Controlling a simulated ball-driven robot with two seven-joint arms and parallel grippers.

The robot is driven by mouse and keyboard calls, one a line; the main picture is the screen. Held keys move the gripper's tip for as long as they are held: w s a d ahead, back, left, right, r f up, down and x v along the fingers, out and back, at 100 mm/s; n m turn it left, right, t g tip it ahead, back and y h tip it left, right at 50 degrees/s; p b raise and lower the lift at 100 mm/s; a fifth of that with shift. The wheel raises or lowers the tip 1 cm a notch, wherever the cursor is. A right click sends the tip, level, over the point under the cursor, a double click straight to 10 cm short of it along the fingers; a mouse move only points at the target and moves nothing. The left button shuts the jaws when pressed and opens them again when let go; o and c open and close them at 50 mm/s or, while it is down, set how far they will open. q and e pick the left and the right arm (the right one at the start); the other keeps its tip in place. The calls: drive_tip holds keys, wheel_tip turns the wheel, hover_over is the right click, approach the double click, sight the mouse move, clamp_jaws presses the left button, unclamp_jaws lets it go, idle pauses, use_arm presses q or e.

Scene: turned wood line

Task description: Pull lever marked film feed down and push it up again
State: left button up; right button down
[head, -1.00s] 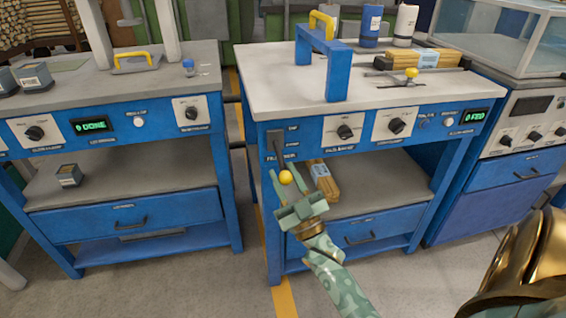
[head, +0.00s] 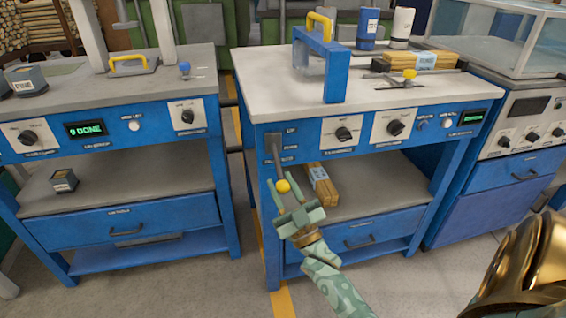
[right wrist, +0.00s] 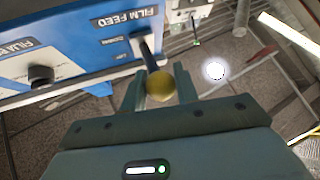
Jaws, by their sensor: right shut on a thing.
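The film feed lever (head: 276,158) is a dark arm with a yellow ball knob (head: 283,186) at its lower end. It hangs from a slotted plate at the left end of the right blue machine's front panel. In the right wrist view the film feed label (right wrist: 124,19) stands beside the lever (right wrist: 148,52), and the knob (right wrist: 160,87) lies between the fingers. My right gripper (head: 290,191) is shut on this knob, coming from below and in front; it also shows in the right wrist view (right wrist: 159,92). My left gripper is out of view.
The right machine's top (head: 270,85) carries a blue frame (head: 333,75), bottles and a wooden block (head: 420,60). Another wooden block (head: 322,185) lies on the shelf just right of my gripper. A blue machine (head: 110,135) with a green display stands left, across a gap.

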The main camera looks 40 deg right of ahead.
drive_tip(key=c, duration=1.1)
unclamp_jaws()
drive_tip(key=shift+f+y, duration=0.15)
drive_tip(key=shift+y, duration=0.15)
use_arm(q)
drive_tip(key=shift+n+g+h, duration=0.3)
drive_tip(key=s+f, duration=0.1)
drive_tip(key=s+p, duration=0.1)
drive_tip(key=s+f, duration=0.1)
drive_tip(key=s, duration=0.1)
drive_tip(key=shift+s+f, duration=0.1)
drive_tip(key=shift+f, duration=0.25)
use_arm(e)
drive_tip(key=v, duration=1.6)
drive_tip(key=shift+s+a, duration=0.1)
drive_tip(key=shift+a, duration=0.05)
